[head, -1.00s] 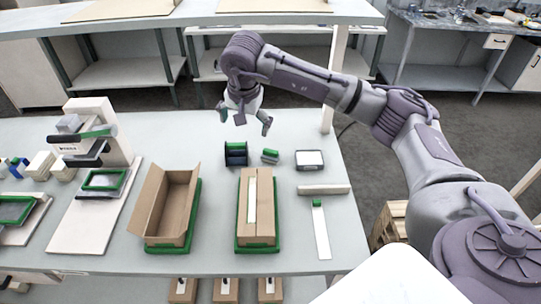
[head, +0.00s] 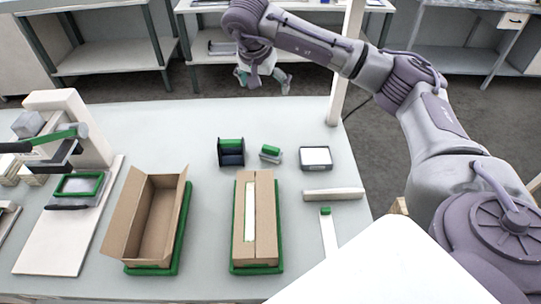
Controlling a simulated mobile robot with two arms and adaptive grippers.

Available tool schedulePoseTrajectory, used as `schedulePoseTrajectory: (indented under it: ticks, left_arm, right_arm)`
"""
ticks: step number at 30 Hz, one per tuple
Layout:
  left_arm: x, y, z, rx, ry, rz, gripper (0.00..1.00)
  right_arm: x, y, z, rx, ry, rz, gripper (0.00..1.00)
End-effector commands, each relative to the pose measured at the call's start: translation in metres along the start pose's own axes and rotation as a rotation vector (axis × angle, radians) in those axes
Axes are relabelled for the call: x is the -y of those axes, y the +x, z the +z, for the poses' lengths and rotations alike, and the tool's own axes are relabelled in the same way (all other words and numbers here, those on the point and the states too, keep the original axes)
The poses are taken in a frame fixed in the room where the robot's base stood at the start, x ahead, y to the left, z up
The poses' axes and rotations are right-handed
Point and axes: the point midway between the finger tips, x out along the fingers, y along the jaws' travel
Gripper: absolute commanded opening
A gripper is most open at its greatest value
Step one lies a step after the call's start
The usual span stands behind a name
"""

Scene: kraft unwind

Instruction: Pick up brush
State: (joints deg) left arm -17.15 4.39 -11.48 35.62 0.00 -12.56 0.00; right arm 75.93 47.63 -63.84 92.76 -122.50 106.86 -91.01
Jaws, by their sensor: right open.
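A small block with a green top and grey underside (head: 270,153) lies at the back middle of the table. It may be the brush, but it is too small to be sure. My right gripper (head: 264,84) hangs open and empty, well above it in the picture, near the table's far edge. Its fingers are spread and touch nothing. My left gripper is not in view.
In front are an open carton (head: 125,220), a closed carton (head: 265,205), a pale bar (head: 334,194) and a green-ended strip (head: 328,235). A press (head: 92,130) stands left.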

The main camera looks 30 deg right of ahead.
Motion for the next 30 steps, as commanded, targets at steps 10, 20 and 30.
schedulePoseTrajectory:
  ticks: [10, 20, 30]
  left_arm:
    - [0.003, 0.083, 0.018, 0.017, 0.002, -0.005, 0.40]
    - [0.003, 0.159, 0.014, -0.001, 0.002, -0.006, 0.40]
    - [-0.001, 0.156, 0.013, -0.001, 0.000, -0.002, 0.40]
  right_arm:
    - [0.000, 0.077, 0.032, 0.001, 0.000, 0.000, 1.00]
    - [0.000, 0.148, 0.061, 0.000, 0.000, -0.001, 1.00]
    - [-0.001, 0.191, 0.063, 0.004, 0.000, 0.004, 1.00]
